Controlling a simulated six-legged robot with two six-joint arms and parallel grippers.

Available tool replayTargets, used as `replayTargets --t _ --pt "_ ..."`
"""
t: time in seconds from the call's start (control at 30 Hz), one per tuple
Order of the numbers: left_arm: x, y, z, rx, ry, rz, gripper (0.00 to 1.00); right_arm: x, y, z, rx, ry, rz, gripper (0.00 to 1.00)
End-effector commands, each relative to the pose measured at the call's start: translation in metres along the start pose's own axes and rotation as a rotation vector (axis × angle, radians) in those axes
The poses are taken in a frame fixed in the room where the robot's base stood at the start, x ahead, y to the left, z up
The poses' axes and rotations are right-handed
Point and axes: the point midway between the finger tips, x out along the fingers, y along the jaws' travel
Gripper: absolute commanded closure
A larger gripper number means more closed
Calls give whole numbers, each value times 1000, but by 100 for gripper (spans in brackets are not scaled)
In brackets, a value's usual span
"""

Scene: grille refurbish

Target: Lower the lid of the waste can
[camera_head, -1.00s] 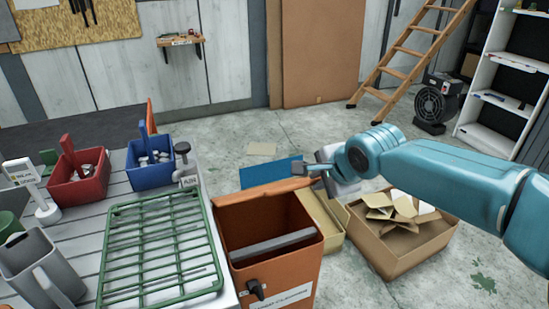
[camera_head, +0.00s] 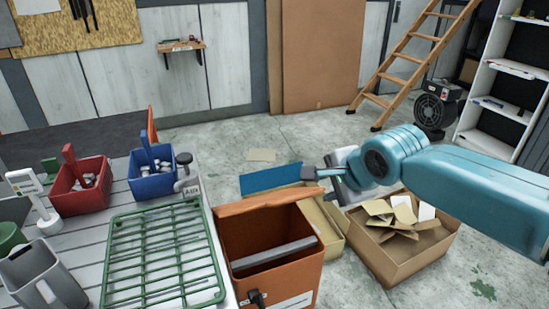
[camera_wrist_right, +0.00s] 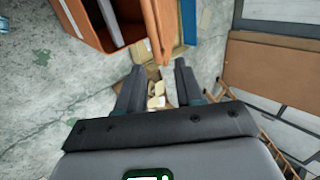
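The orange waste can (camera_head: 272,262) stands beside the workbench in the head view, its opening facing up. Its orange lid (camera_head: 268,203) is raised at the far rim and seen nearly edge-on. In the right wrist view the lid (camera_wrist_right: 158,28) shows as an orange slab whose end lies just ahead of the fingers. My right gripper (camera_head: 312,173) is above and behind the lid's right end in the head view. In the wrist view its fingers (camera_wrist_right: 158,82) are apart with nothing between them. I cannot tell whether a finger touches the lid. My left gripper is not in view.
The bench (camera_head: 90,258) at left holds a green rack (camera_head: 165,255), red and blue caddies and a grey jug. A cardboard box (camera_head: 400,258) of scraps and a blue panel (camera_head: 270,178) are behind and right of the can. Open floor lies farther back.

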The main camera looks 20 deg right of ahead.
Motion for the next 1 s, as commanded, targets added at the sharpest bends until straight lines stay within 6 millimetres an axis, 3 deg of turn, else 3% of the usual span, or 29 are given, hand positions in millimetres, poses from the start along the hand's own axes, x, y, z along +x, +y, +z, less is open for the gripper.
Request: replayTargets --t 0.5,1.0 --pt "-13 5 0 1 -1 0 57 -39 0 0 0 0 0 64" --pt "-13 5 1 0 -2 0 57 -40 1 0 0 0 1 64"
